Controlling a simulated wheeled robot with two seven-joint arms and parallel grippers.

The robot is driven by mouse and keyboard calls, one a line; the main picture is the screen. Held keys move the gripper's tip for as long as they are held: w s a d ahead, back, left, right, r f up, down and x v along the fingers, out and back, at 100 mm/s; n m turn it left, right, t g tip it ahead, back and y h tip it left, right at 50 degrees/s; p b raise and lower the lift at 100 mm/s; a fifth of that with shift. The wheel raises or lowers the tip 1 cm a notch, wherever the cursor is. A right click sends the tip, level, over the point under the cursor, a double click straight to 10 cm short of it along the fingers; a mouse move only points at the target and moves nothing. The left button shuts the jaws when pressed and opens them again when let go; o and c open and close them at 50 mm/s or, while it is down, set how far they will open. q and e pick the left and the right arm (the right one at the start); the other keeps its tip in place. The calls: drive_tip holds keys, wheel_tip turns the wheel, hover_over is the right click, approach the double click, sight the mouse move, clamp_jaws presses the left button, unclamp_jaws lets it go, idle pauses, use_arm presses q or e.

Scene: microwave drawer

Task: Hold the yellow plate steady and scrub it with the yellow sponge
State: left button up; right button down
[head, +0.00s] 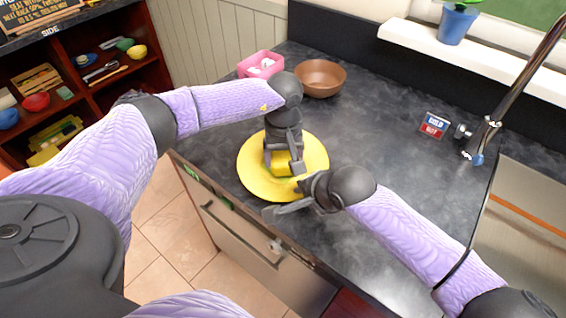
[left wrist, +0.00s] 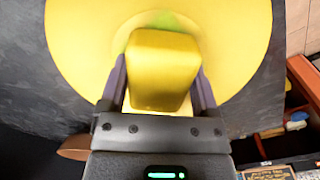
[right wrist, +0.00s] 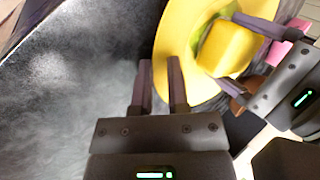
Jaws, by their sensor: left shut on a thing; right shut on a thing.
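The yellow plate (head: 250,165) lies on the dark countertop near its front edge. My left gripper (head: 283,166) points down over the plate and is shut on the yellow sponge (left wrist: 163,65). The sponge is over the plate's middle, and I cannot tell how firmly it touches. A greenish patch (right wrist: 210,38) shows on the plate beside the sponge. My right gripper (right wrist: 161,75) is shut on the plate's near rim, one finger on each side. In the head view my right gripper (head: 289,197) partly hides that rim.
A brown bowl (head: 320,78) and a pink container (head: 261,65) stand behind the plate. A small sign (head: 434,126), a faucet (head: 488,130) and a sink (head: 525,225) are at the right. Counter right of the plate is clear. A drawer front (head: 245,240) is below.

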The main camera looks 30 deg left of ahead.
use_arm(q)
drive_tip(key=shift+f, duration=0.25)
drive_tip(key=shift+s+d, duration=0.3)
drive_tip(key=shift+w+a, duration=0.55)
drive_tip(key=shift+w, duration=0.05)
drive_tip(key=shift+s+d, duration=0.55)
drive_tip(key=shift+s, duration=0.05)
drive_tip(key=shift+w+a+r, duration=0.1)
drive_tip(key=shift+w+a, duration=0.45)
drive_tip(key=shift+w, duration=0.05)
drive_tip(key=shift+s+d, duration=0.55)
drive_tip(key=shift+s, duration=0.1)
idle(1.5)
